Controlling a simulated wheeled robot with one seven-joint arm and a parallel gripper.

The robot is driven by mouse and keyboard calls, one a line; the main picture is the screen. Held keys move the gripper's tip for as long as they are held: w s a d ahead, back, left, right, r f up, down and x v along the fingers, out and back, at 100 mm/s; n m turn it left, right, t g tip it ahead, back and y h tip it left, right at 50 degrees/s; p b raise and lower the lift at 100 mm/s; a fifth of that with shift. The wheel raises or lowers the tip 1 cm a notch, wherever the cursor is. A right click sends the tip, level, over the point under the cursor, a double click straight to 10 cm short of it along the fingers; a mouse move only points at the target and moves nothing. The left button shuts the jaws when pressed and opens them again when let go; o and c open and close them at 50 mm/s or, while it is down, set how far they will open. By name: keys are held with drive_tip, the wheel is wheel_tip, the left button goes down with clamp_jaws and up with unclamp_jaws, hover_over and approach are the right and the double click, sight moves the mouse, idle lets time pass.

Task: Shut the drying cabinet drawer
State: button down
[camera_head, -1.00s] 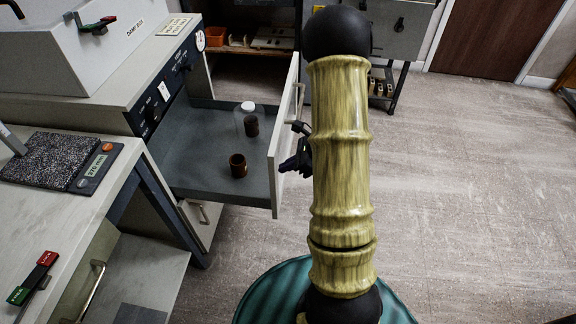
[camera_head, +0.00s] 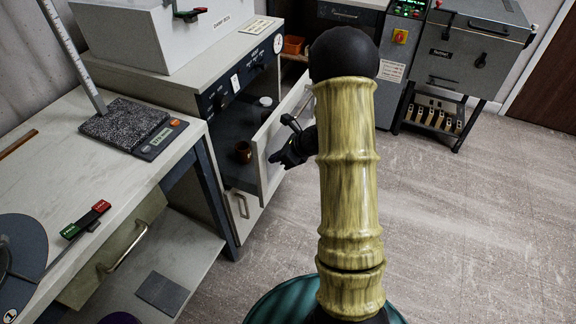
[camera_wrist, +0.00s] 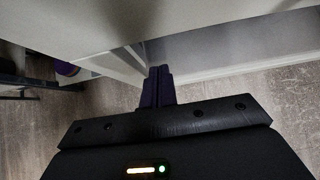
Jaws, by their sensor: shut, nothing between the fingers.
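The drying cabinet (camera_head: 222,88) has its grey drawer (camera_head: 234,168) pulled partly out. The drawer's pale front panel (camera_head: 262,172) faces right, toward my arm. Inside the drawer stand a brown cup (camera_head: 243,156) and a white-lidded jar (camera_head: 265,101), partly hidden by the panel. My gripper (camera_head: 274,160) is at the outer face of the panel, fingers pointing to it; I cannot tell whether they touch. In the wrist view my dark fingers (camera_wrist: 158,84) are together and empty, close to a pale surface. My arm hides part of the scene to the right of the drawer.
A lower drawer front with a handle (camera_head: 241,205) is below the open drawer. Grey machine (camera_head: 468,52) stands back right. The floor at right is clear.

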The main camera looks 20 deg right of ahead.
drive_tip(key=w+a, duration=0.7)
drive_tip(key=w, duration=0.1)
drive_tip(key=shift+a+p, duration=0.2)
drive_tip(key=shift+p, duration=0.2)
drive_tip(key=shift+s+d, duration=0.1)
drive_tip(key=shift+d, duration=0.05)
drive_tip(key=s+d+f+p+v, duration=0.1)
drive_tip(key=f+v, duration=0.1)
drive_tip(key=v, duration=1)
drive_tip(key=shift+s+d+r, duration=0.3)
drive_tip(key=shift+s, duration=0.1)
drive_tip(key=shift+a, duration=0.1)
